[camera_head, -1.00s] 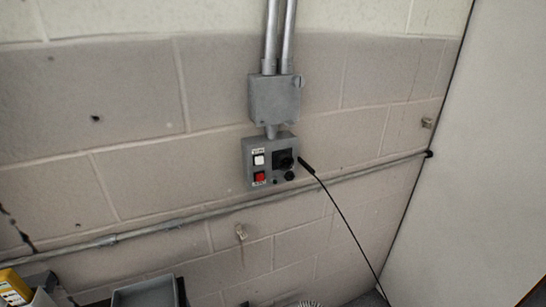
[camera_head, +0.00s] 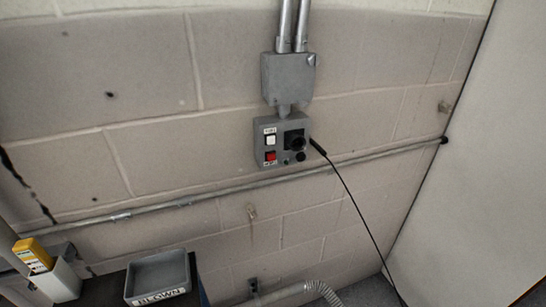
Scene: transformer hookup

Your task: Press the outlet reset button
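The grey outlet box (camera_head: 282,142) is mounted on the block wall, right of the middle of the view. On its left side are a white button (camera_head: 270,140) above and a red button (camera_head: 270,156) below, each with a small label too small to read surely. On its right side is a black round socket or knob (camera_head: 295,140), with small round parts beneath it. Neither of my grippers shows in the view.
A black cable (camera_head: 350,190) hangs from beside the box to the floor. A thin pipe (camera_head: 200,199) crosses the wall. A pale panel (camera_head: 470,200) stands at right.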

